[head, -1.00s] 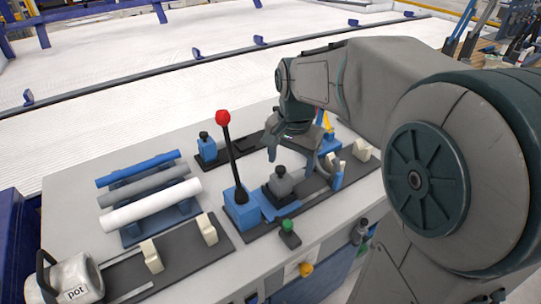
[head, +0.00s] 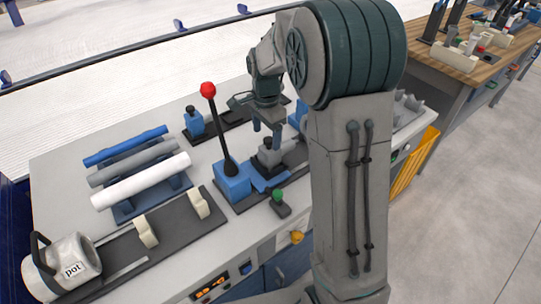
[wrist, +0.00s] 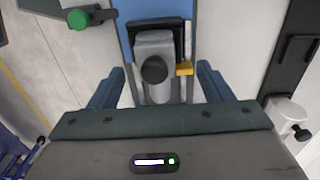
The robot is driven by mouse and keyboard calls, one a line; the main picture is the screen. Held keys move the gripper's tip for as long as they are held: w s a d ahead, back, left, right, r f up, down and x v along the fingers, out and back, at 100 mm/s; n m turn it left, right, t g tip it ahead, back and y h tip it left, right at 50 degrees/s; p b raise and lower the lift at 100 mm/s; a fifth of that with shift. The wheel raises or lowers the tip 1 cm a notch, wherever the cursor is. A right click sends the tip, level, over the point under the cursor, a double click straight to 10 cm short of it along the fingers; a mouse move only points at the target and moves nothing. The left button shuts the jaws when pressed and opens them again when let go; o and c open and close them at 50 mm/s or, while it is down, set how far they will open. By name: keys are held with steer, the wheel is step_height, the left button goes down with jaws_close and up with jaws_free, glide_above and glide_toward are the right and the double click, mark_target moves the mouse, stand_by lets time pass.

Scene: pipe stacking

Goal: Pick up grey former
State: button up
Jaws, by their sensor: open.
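The grey former (head: 268,156) is a small grey block with a black knob on top. It sits upright in a dark holder on the blue fixture plate, right of the red-knobbed lever. My gripper (head: 267,131) is just above it, pointing down. In the wrist view the former (wrist: 155,44) lies ahead of and partly between the two spread fingers of my gripper (wrist: 158,84). Its black knob faces the camera. The fingers are open and hold nothing. I cannot tell the exact height gap between the fingertips and the knob.
The lever (head: 222,135) stands close left of my gripper. A green knob (head: 277,196) is in front. Blue, grey and white pipes (head: 140,180) lie on a rack at left, with a pot (head: 60,265) nearer. A blue block with a black knob (head: 194,122) is behind the lever.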

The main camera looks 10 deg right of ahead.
mark_target(271, 147)
steer(key=shift+s+d+f+p, duration=0.1)
steer(key=shift+d+f+p, duration=0.15)
steer(key=shift+f, duration=1.3)
steer(key=shift+s+d+f+p, duration=0.1)
steer(key=shift+d+f, duration=0.15)
steer(key=shift+f, duration=1.25)
steer(key=shift+w, duration=0.1)
steer(key=c, duration=1.4)
steer(key=shift+r, duration=0.15)
